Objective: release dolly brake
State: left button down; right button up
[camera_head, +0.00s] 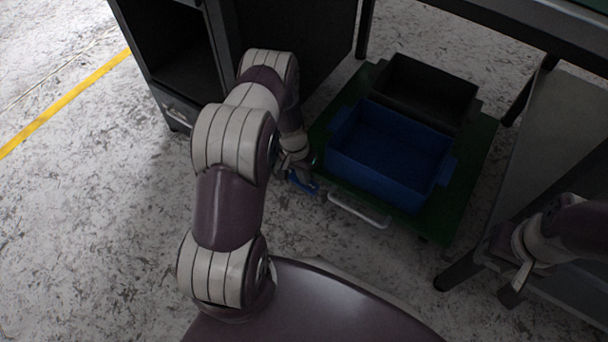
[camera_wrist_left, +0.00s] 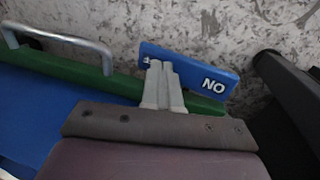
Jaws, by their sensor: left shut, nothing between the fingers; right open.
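The dolly (camera_head: 472,190) is a low green platform on the floor. A blue brake pedal (camera_head: 304,184) sticks out from its near left corner. In the left wrist view, the pedal (camera_wrist_left: 215,80) is a flat blue bar with white letters that read "NO" from here. My left gripper (camera_head: 292,168) is at that corner, by the pedal. In the wrist view, its fingertips (camera_wrist_left: 160,66) are together and empty, and overlap the pedal's middle; I cannot tell whether they touch it. My right gripper (camera_head: 514,284) is open at the lower right, away from the dolly.
A blue bin (camera_head: 350,166) and a black bin (camera_head: 425,88) sit on the dolly. A silver handle (camera_head: 358,211) is on its near edge. A dark cabinet (camera_head: 318,45) stands behind my left arm. A grey shelf unit (camera_head: 550,130) is to the right. Floor at left is clear.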

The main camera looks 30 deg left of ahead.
pick_arm(q)
notch_tip(320, 180, up, 13)
jog(key=d+p, duration=0.2)
jog(key=p, duration=0.6)
jog(key=shift+s+d+r, duration=0.15)
jog(key=shift+d, duration=0.25)
